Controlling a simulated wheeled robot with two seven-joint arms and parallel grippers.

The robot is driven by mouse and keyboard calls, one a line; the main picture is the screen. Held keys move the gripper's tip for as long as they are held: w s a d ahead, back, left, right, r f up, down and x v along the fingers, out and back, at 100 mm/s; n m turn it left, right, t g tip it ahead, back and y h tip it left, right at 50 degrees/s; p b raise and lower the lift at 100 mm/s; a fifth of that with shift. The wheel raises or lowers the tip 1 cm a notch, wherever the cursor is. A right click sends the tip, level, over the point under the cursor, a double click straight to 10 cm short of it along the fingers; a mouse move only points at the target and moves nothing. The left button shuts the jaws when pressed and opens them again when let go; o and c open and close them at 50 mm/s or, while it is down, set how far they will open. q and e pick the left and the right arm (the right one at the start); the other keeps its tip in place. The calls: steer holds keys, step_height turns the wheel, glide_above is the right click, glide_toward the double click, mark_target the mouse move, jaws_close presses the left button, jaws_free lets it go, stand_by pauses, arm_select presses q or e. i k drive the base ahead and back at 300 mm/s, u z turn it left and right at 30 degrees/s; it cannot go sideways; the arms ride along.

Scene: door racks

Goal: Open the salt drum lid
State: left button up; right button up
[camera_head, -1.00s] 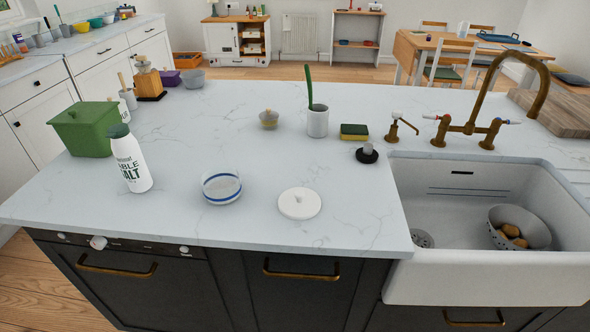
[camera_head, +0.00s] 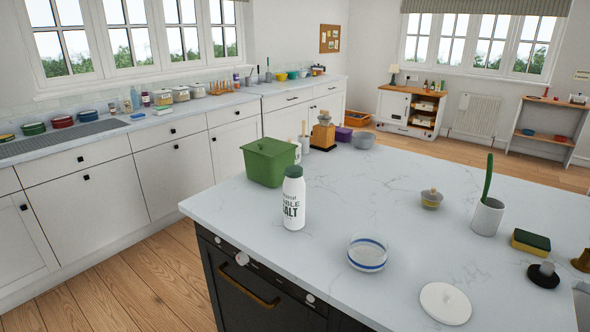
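Neither of my grippers shows in the head view.
A green lidded bin (camera_head: 268,162) stands just behind the drum. The island counter (camera_head: 345,197) is bare around the drum's right side. Wooden floor (camera_head: 130,275) is open at the left.

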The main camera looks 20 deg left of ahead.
mark_target(290, 170)
steer(key=u, duration=2.3)
steer(key=i, duration=1.6)
steer(key=z, duration=1.05)
